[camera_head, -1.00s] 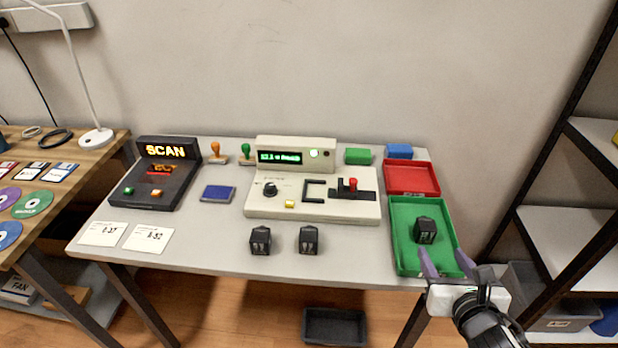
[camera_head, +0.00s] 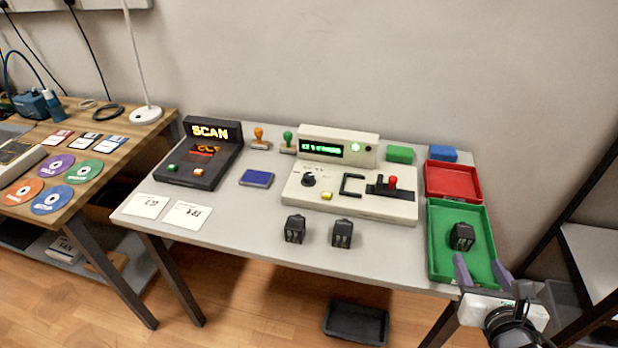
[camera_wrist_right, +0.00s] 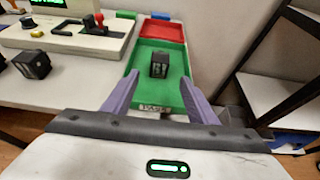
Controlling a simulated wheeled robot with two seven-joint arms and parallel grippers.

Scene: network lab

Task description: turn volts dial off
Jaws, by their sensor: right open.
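The black volts dial (camera_head: 309,179) sits on the left part of the beige tester (camera_head: 349,192), below its lit green display (camera_head: 322,149). The dial's exact setting is too small to read. The tester also carries a yellow button (camera_head: 327,196) and a red-knobbed lever (camera_head: 393,183). My right gripper (camera_head: 483,266) is open and empty at the front edge of the green tray, well to the right of the dial. In the right wrist view its fingers (camera_wrist_right: 161,97) stand apart, with the tray beyond them. My left gripper is not in view.
The green tray (camera_head: 440,253) holds one black block (camera_head: 462,237); a red tray (camera_head: 453,182) lies behind it. Two black blocks (camera_head: 295,229) (camera_head: 342,233) stand before the tester. A scan unit (camera_head: 199,155) is at left. A dark shelf (camera_head: 590,250) stands at right.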

